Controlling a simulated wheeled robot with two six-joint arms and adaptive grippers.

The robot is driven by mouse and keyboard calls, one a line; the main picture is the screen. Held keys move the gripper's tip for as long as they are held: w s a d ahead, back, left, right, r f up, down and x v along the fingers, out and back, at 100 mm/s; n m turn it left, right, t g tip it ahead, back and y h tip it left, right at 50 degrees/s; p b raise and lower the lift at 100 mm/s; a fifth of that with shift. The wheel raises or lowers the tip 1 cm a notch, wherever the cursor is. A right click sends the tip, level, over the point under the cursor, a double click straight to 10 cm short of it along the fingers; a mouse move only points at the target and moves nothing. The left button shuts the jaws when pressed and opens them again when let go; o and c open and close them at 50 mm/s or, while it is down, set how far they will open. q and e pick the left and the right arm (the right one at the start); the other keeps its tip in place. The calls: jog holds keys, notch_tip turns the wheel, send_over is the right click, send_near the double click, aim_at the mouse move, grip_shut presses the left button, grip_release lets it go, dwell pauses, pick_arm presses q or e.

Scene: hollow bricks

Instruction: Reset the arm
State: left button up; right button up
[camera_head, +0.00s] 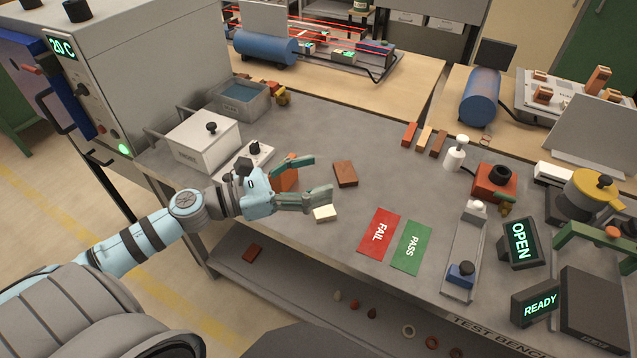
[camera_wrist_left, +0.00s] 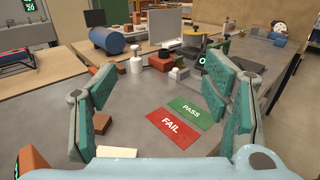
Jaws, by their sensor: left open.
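My left gripper (camera_head: 318,180) reaches in from the left over the grey test bench (camera_head: 340,245). Its two green fingers are spread wide with nothing between them. In the left wrist view the open fingers (camera_wrist_left: 155,85) frame the bench. A brown brick (camera_head: 345,174) lies just beyond the fingertips. A white brick (camera_head: 325,213) lies close to the nearer finger. An orange brick (camera_head: 286,180) is partly hidden behind the gripper. The red FAIL mat (camera_head: 379,234) and green PASS mat (camera_head: 411,248) lie bare to the right. My right gripper does not show.
A white lidded box (camera_head: 203,143) and a grey water tub (camera_head: 240,99) stand at the back left. Three small bricks (camera_head: 424,139) stand in a row at the back. An OPEN display (camera_head: 519,243) and a READY display (camera_head: 536,301) stand at the right.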

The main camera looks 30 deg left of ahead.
pick_arm(q)
jog(key=s+d+r+m+g+h, duration=0.2)
jog(key=s+d, duration=0.2)
jog(key=w+a+f+n+t+y, duration=0.1)
jog(key=w+a+n+t+y, duration=0.15)
jog(key=n+y, duration=0.45)
jog(key=w+a+f+n+t+y, duration=0.15)
jog(key=a+n+t, duration=0.25)
jog(key=n, duration=0.7)
jog(key=s+a+f+n+g+y, duration=0.25)
jog(key=f+n+y, duration=0.2)
jog(key=n, duration=0.35)
jog(key=s+a+f+n+g+y, duration=0.25)
jog(key=f+n, duration=0.25)
jog(key=n, duration=0.3)
jog(key=s+d+f+n+g, duration=0.4)
jog(key=s+f+n+g, duration=0.1)
jog(key=s, duration=0.3)
jog(key=s+d+f+n+g, duration=0.35)
jog(key=s+f+n, duration=0.25)
jog(key=s, duration=0.2)
notch_tip(320, 180, down, 21)
jog(key=s+a+g+h, duration=0.1)
jog(key=s+a+g, duration=0.1)
jog(key=s+g, duration=0.1)
jog(key=s+f, duration=1.1)
jog(key=s, duration=0.2)
jog(key=shift+a+n+g+p, duration=0.3)
jog(key=shift+a, duration=0.05)
